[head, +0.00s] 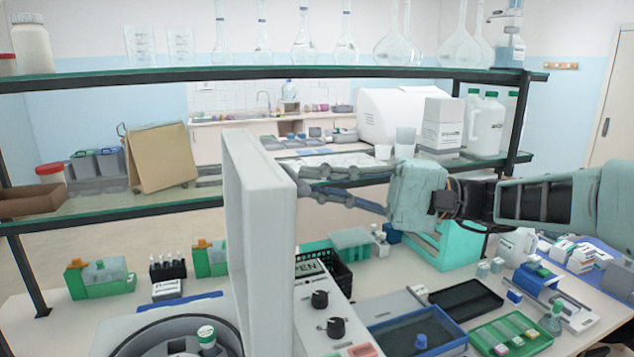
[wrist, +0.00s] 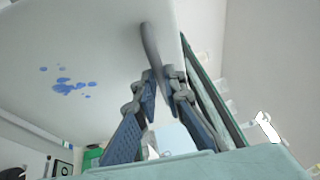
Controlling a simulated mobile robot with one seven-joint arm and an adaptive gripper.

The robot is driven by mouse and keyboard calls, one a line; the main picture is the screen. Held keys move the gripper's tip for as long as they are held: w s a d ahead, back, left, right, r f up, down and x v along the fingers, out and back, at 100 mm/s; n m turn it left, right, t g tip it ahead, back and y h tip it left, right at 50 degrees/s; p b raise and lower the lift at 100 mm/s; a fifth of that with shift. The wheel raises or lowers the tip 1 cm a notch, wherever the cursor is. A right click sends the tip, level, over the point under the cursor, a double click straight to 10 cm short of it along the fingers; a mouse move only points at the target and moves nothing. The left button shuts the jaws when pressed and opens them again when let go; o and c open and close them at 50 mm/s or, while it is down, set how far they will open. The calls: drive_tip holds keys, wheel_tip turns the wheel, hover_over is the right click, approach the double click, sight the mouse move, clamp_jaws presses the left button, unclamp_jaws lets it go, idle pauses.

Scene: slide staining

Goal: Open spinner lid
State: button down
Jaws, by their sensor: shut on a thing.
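The spinner lid (head: 262,230) is a thick pale grey panel. It stands raised, nearly upright, beside the open spinner bowl (head: 125,345) in the head view. My gripper (head: 300,180) reaches in from the right, with its fingers at the lid's right side near the top. In the wrist view, my gripper (wrist: 161,80) is shut on a curved grey handle (wrist: 150,45) on the lid face (wrist: 100,35). That face carries several blue stains. The lid hides part of the bowl and bench behind it. A vial with a green and white cap (head: 206,336) shows in the bowl.
A control panel (head: 305,310) with two black knobs lies right of the lid. A blue tray (head: 415,335), a black tray (head: 465,298) and a green tray (head: 510,333) cover the bench further right. A glass shelf (head: 120,210) crosses behind the lid and my arm.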

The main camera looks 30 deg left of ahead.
drive_tip(key=shift+f, duration=0.35)
drive_tip(key=c, duration=2)
unclamp_jaws()
drive_tip(key=shift+s, duration=0.1)
drive_tip(key=shift+r, duration=0.1)
drive_tip(key=v, duration=1.2)
